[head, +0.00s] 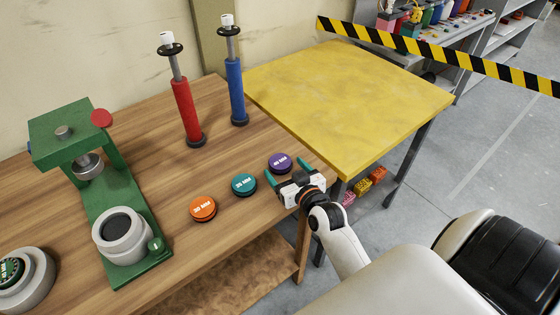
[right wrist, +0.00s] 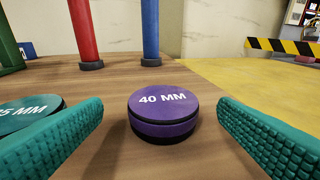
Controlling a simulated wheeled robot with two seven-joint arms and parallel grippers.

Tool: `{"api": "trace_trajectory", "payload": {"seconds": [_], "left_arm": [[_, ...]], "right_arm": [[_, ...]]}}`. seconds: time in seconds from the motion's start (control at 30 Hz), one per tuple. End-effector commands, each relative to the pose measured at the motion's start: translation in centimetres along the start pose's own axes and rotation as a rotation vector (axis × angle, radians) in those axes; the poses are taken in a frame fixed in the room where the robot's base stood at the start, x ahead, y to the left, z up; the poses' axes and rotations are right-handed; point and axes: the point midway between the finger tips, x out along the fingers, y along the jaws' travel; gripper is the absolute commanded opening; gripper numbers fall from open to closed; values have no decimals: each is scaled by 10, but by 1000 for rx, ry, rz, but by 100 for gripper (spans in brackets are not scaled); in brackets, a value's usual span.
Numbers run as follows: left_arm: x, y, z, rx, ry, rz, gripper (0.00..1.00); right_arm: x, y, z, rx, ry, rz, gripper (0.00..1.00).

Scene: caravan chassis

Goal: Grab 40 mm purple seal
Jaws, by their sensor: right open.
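The purple seal (head: 280,162) lies flat on the wooden table near its right edge. In the right wrist view the purple seal (right wrist: 163,117) reads "40 MM" and stands between and ahead of the two teal fingers. My right gripper (head: 285,177) is open and empty, low over the table, just short of the seal. Its fingers also show in the right wrist view (right wrist: 160,140), apart on either side, not touching the seal. My left gripper is not in view.
A teal seal (head: 244,185) sits close left of the purple one, beside the left finger. An orange seal (head: 203,209) lies further left. Red (head: 187,112) and blue (head: 236,92) upright cylinders stand behind. A green press (head: 118,215) is at left; a yellow table (head: 350,100) adjoins.

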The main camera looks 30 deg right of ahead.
Motion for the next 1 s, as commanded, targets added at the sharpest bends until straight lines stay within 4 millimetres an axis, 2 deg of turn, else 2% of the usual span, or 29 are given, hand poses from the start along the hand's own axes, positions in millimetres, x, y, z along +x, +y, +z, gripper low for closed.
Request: {"api": "trace_trajectory", "payload": {"seconds": [0.23,0.5,0.8,1.0], "left_arm": [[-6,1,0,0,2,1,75],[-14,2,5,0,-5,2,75],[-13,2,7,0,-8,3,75],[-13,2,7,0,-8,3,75]], "right_arm": [[20,-1,2,0,-1,0,83],[56,-3,2,0,-1,0,83],[61,-3,0,-1,0,0,83],[61,-3,0,-1,0,0,50]]}}
